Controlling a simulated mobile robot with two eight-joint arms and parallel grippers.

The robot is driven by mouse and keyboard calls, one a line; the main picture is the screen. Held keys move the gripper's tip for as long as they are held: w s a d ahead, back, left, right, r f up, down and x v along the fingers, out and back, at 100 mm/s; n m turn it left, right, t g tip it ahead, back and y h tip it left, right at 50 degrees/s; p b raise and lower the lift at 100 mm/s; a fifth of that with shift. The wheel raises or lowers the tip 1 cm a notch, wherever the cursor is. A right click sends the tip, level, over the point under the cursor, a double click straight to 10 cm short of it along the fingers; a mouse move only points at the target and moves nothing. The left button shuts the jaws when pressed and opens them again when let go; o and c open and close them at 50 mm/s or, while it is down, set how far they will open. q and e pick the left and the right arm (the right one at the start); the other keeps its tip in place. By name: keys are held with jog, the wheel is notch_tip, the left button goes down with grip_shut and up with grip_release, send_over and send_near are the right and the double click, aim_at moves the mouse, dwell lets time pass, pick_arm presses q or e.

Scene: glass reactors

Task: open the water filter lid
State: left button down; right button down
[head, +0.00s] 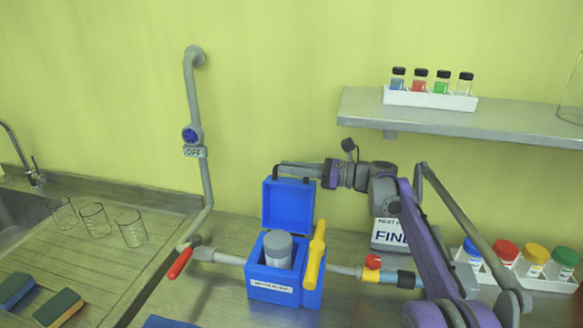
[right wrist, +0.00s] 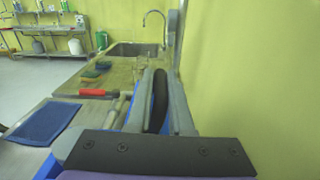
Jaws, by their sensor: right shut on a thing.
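The water filter is a blue box (head: 256,279) with a white label on its front, at the bottom middle of the head view. Its blue lid (head: 288,207) stands upright at the back of the box, swung open. A grey cylinder (head: 278,250) shows inside the box. My right gripper (head: 291,168) is at the top edge of the lid, its arm coming in from the right. In the right wrist view its fingers (right wrist: 160,107) are shut on a black handle (right wrist: 160,92), which appears to be the lid's. My left gripper is not in view.
A yellow handle (head: 316,255) stands at the box's right side. A red-handled valve (head: 180,263) is on the left pipe, a red knob (head: 372,262) on the right. Glass beakers (head: 95,220) stand at left. A shelf (head: 440,122) holds small vials above my right arm.

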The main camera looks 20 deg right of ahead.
aim_at(289, 185)
jog(key=s+a+n, duration=0.1)
jog(key=s+a+r+n+p, duration=0.1)
jog(key=shift+s, duration=0.3)
jog(key=c, duration=0.8)
grip_release()
jog(key=shift+c, duration=0.2)
jog(key=shift+d, duration=0.1)
jog(key=v, duration=1)
jog(key=shift+s+d+b, duration=0.25)
jog(key=shift+b, duration=0.05)
